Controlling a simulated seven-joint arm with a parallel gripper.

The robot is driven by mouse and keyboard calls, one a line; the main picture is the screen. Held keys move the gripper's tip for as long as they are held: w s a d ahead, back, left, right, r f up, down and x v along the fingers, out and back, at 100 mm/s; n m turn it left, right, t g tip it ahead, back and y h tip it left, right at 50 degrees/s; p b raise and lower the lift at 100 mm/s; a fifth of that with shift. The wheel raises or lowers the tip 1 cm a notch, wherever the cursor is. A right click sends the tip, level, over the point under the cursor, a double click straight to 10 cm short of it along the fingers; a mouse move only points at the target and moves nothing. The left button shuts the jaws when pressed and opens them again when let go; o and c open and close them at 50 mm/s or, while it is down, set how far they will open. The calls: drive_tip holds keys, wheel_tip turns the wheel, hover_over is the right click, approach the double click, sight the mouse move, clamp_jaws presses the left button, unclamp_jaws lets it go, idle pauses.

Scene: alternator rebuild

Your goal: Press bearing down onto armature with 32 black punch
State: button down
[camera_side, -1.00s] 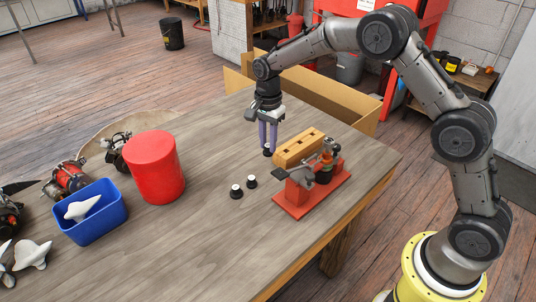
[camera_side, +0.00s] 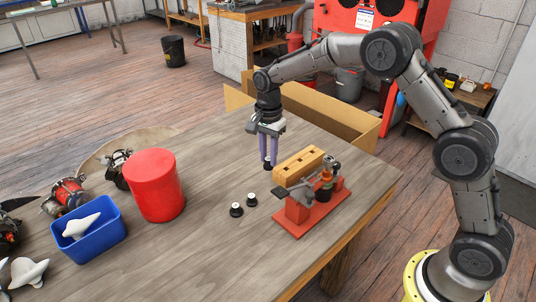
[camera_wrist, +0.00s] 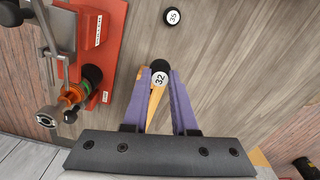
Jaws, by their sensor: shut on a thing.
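My gripper (camera_wrist: 159,72) has two purple fingers, shut on a black punch with a white top marked 32 (camera_wrist: 160,78). In the side view my gripper (camera_side: 268,163) points down behind the wooden block, and the punch shows dark at its fingertips. I cannot tell whether the punch is clear of the table. The armature (camera_side: 325,188), with orange and green parts, is at the red press stand (camera_side: 298,226), to the right of my gripper there. In the wrist view the armature (camera_wrist: 76,93) is at the left. The bearing is not clearly distinguishable.
Two black punches with white tops (camera_side: 236,210) (camera_side: 251,200) stand left of the press; one marked 35 (camera_wrist: 172,17) shows in the wrist view. A slotted wooden block (camera_side: 299,165) sits behind the press. A red canister (camera_side: 154,188) and blue bin (camera_side: 88,238) stand left.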

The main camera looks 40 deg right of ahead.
drive_tip(key=s+d+r, duration=0.1)
drive_tip(key=s, duration=0.2)
approach(330, 159)
drive_tip(key=shift+w+a, duration=0.3)
drive_tip(key=shift+s+d, duration=0.15)
drive_tip(key=shift+d, duration=0.2)
drive_tip(key=shift+f, duration=2)
drive_tip(key=shift+f, duration=0.6)
drive_tip(key=shift+s+f, duration=0.15)
drive_tip(key=shift+f, duration=0.85)
idle(2.7)
